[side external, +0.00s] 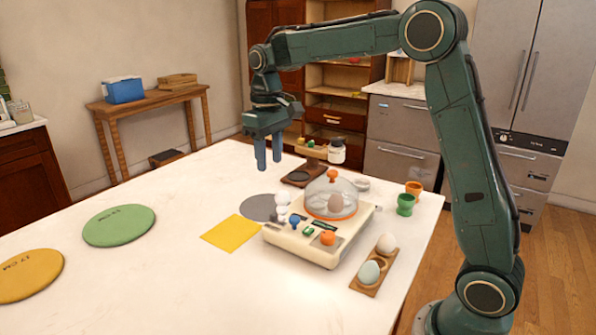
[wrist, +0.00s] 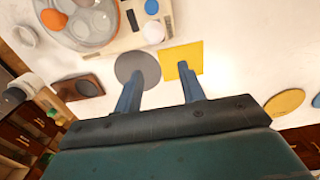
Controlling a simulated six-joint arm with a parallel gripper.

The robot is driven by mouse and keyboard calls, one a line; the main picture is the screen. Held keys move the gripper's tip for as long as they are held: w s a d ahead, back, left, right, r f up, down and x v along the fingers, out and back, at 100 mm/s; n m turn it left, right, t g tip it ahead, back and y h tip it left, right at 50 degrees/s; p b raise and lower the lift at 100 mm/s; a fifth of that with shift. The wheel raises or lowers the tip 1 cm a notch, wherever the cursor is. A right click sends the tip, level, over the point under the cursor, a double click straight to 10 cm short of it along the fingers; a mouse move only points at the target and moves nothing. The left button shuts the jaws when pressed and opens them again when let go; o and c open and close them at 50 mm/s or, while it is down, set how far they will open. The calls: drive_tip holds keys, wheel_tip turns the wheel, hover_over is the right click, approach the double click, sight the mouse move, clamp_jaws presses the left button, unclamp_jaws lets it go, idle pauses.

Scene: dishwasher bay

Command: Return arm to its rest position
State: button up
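My gripper (side external: 268,150) hangs above the white table (side external: 150,275), pointing down, well clear of its surface. In the wrist view my gripper (wrist: 160,85) has its two fingers spread apart, with nothing between them. Below it lie a grey disc (side external: 259,208) and a yellow square (side external: 231,233); the disc (wrist: 138,68) and the square (wrist: 182,59) also show in the wrist view. My arm is raised and bent, reaching out over the table from the right.
A cream appliance (side external: 300,247) with a clear dome (side external: 331,195) over an egg stands on the table. Beside it are an egg tray (side external: 366,284), a green cup (side external: 405,205) and an orange cup (side external: 413,188). A green disc (side external: 119,225) and a yellow-orange disc (side external: 30,275) lie left.

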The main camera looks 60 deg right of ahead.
drive_tip(key=s+a+r+t, duration=0.2)
drive_tip(key=s+r, duration=0.1)
drive_tip(key=s, duration=0.4)
drive_tip(key=s+a+r+t, duration=0.1)
drive_tip(key=s+a+r, duration=0.1)
drive_tip(key=s, duration=0.6)
drive_tip(key=s+a+f+t, duration=0.1)
drive_tip(key=s+f, duration=0.3)
drive_tip(key=s, duration=0.9)
drive_tip(key=shift+a+f+t, duration=0.15)
drive_tip(key=shift+a+t, duration=0.1)
drive_tip(key=shift+t, duration=0.55)
